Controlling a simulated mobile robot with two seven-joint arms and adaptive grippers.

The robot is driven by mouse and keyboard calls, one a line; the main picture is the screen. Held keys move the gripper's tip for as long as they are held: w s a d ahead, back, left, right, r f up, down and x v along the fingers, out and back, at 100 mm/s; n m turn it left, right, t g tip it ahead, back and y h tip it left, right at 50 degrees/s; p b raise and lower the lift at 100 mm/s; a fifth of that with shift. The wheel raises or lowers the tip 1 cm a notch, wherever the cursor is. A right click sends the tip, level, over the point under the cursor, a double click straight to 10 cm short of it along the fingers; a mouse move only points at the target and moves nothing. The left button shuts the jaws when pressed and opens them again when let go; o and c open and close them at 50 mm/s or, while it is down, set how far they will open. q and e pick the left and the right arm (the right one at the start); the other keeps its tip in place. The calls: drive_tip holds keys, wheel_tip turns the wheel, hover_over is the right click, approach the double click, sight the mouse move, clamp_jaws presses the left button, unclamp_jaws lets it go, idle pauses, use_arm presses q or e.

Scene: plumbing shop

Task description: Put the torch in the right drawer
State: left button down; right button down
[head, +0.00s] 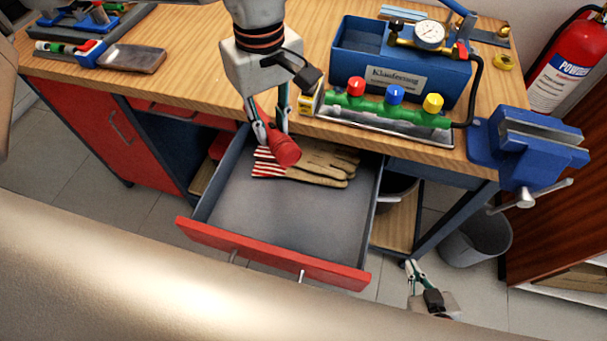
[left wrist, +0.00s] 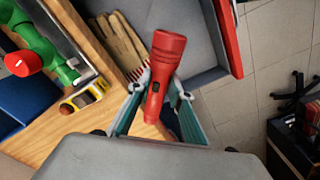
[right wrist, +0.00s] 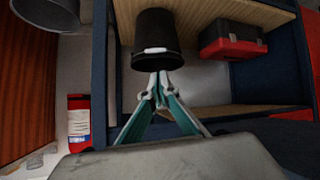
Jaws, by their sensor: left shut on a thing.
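The red torch (head: 286,152) is in my left gripper (head: 268,122), which is shut on its body. It hangs above the back part of the open right drawer (head: 280,215), with its wide head over the gloves in the head view. The torch also shows in the left wrist view (left wrist: 168,48), between the fingertips. The drawer has a red front and a grey, mostly bare floor. My right gripper (head: 412,266) is low, right of the drawer. Its fingertips are together and empty in the right wrist view (right wrist: 158,82).
Striped work gloves (head: 318,162) lie at the drawer's back. On the wooden bench, a green manifold (head: 385,108) with coloured knobs and a blue toolbox (head: 400,78) stand near the arm. A blue vise (head: 525,150) is at the right corner. The drawer's front half is clear.

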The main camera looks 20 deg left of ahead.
sight(288, 148)
use_arm(q)
drive_tip(key=s+d+n, duration=0.2)
drive_tip(key=n, duration=0.1)
drive_tip(key=s+d+r+n+b, duration=0.1)
drive_tip(key=s+d+n, duration=0.1)
drive_tip(key=n, duration=0.1)
drive_tip(key=shift+d+r, duration=0.15)
drive_tip(key=f, duration=0.5)
drive_tip(key=f+n+b, duration=0.1)
drive_tip(key=f, duration=0.3)
drive_tip(key=s+d+f+n, duration=0.1)
drive_tip(key=f, duration=0.4)
drive_tip(key=shift+f+b, duration=0.35)
drive_tip(key=shift+b, duration=0.05)
drive_tip(key=shift+f, duration=2.35)
drive_tip(key=shift+f+b, duration=0.1)
drive_tip(key=shift+b, duration=0.2)
drive_tip(key=c, duration=1.8)
unclamp_jaws()
